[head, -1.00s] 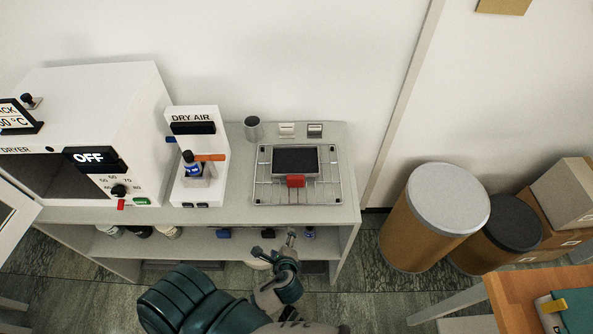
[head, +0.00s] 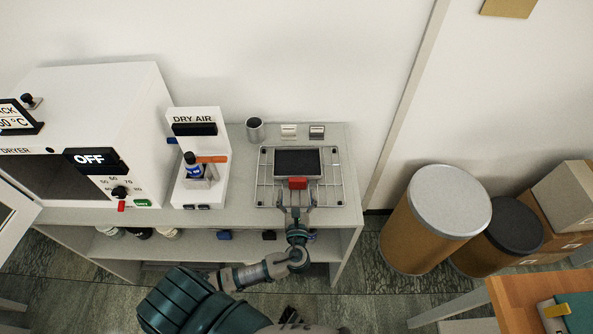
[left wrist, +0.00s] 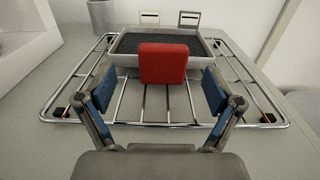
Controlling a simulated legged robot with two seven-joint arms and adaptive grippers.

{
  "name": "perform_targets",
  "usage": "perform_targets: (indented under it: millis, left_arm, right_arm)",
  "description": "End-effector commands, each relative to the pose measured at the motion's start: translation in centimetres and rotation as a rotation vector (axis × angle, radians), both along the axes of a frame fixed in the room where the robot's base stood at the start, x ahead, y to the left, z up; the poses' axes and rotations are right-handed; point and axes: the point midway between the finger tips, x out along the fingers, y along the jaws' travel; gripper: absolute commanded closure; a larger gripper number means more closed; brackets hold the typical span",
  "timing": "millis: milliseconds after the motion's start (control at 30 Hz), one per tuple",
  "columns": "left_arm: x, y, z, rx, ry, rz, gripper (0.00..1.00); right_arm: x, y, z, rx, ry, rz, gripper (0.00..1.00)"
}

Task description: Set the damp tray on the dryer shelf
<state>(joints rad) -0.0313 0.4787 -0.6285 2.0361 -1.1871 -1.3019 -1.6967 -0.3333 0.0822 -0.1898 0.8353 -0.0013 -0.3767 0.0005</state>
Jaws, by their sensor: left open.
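The damp tray (head: 298,162) is a small metal tray with a dark filling and a red block-shaped handle (head: 298,183) on its near side. It rests on a wire rack on the bench. The dryer (head: 100,130) is a white box at the left, its display reading OFF. Its door is open and its inside is dark; I cannot make out a shelf there. My left gripper (head: 296,199) is open at the tray's near side. In the left wrist view, its fingers (left wrist: 158,98) stand apart on either side of the red handle (left wrist: 162,63). My right gripper is not in view.
The wire rack (head: 335,190) lies on the bench (head: 245,213). A metal cup (head: 255,130) and two small holders are behind the rack. Drums (head: 435,220) stand at the right.

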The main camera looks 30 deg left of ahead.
Motion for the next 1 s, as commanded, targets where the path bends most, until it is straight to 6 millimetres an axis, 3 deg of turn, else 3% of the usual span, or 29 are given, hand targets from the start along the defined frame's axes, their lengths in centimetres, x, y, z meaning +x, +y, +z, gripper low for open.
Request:
perform_targets:
  millis: [500,767,1000]
  left_arm:
    - [5.0,3.0,0.5,-0.001,0.001,0.000,0.08]
    - [5.2,3.2,0.4,-0.002,0.001,0.000,0.08]
    - [5.2,3.1,0.4,-0.002,0.002,0.000,0.68]
  right_arm:
    - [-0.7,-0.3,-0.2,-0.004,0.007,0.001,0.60]
    - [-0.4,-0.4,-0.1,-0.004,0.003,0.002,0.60]
    - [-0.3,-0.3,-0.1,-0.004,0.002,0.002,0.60]
